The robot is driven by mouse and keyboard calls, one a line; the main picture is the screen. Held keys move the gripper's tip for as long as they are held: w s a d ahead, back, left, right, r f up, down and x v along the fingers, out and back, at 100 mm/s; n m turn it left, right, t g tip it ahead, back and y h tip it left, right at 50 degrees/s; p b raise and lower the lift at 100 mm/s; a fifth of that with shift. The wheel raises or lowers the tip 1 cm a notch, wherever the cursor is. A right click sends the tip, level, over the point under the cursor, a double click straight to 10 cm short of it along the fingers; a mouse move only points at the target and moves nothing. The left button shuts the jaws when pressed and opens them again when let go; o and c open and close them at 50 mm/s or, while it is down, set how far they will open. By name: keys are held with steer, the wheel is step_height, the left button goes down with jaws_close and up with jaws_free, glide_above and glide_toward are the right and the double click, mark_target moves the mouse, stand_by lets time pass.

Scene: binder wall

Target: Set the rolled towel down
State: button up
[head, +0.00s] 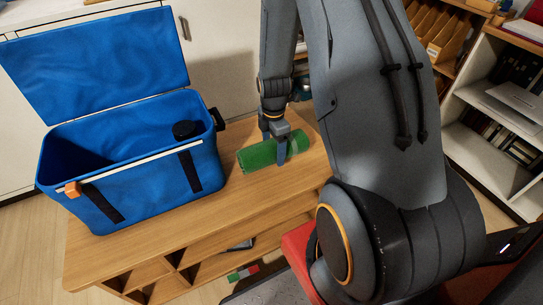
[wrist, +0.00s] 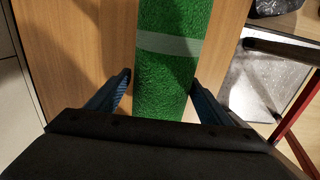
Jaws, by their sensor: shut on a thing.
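The rolled towel (head: 258,156) is a green roll with a paler band, lying level at the wooden bench (head: 240,205), right of the blue cooler. My gripper (head: 274,148) points down with its fingers on either side of the towel and is shut on it. In the wrist view the towel (wrist: 165,85) runs lengthwise between the two fingers of my gripper (wrist: 162,88), with bench wood behind it. Whether its underside touches the bench or hangs slightly above is hard to tell.
Bare bench top lies in front of the towel. Shelves (head: 495,120) with books stand at right. White cabinets are behind.

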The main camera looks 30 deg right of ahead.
steer(key=shift+f, duration=1.9)
steer(key=shift+f, duration=0.15)
steer(key=o, duration=1.2)
steer(key=shift+o, duration=0.2)
step_height(320, 180, up, 12)
steer(key=shift+r, duration=0.15)
steer(key=s+a+r+m, duration=0.3)
steer(key=s+r+m, duration=0.4)
steer(key=s+m, duration=0.1)
steer(key=s+a+r+m, duration=0.4)
steer(key=s+r+m, duration=0.4)
steer(key=m, duration=0.3)
steer(key=shift+s+r+m, duration=0.15)
steer(key=shift+s+m, duration=0.15)
steer(key=shift+s, duration=0.35)
